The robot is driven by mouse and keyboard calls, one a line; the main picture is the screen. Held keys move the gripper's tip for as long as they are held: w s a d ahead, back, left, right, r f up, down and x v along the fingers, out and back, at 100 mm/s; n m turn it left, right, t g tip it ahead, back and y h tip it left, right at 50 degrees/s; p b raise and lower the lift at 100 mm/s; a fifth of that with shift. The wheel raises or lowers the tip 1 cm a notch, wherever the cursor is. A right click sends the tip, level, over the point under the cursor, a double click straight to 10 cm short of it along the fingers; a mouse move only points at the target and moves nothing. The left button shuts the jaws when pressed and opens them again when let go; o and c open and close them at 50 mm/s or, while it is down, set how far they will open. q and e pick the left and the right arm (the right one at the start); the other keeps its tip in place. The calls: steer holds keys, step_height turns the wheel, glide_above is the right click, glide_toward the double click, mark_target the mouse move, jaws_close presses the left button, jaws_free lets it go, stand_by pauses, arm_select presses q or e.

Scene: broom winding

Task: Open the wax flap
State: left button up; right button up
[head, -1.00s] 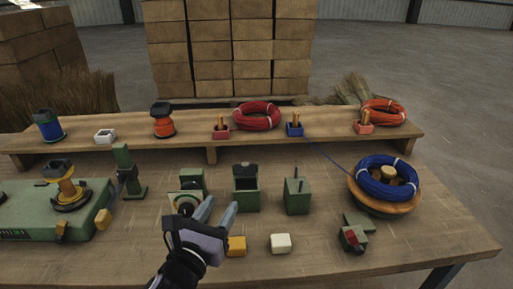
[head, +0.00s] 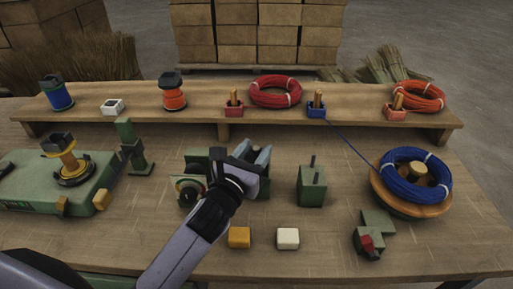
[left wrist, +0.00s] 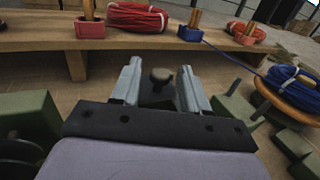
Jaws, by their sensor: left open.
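My left gripper (head: 252,153) is open and reaches over the green box with a dark top (head: 264,189) in the middle of the table, hiding most of it in the head view. In the left wrist view, a dark round knob (left wrist: 161,76) shows between the two open fingers. The fingers stand to either side of it with visible gaps. The flap itself is mostly hidden by the gripper, and I cannot tell its angle. My right gripper is not in view.
A yellow block (head: 239,237) and white block (head: 288,238) lie in front. A blue coil (head: 415,175) sits at right; a raised shelf (head: 200,127) runs behind.

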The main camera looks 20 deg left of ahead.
arm_select(q)
steer(key=shift+w, duration=0.6)
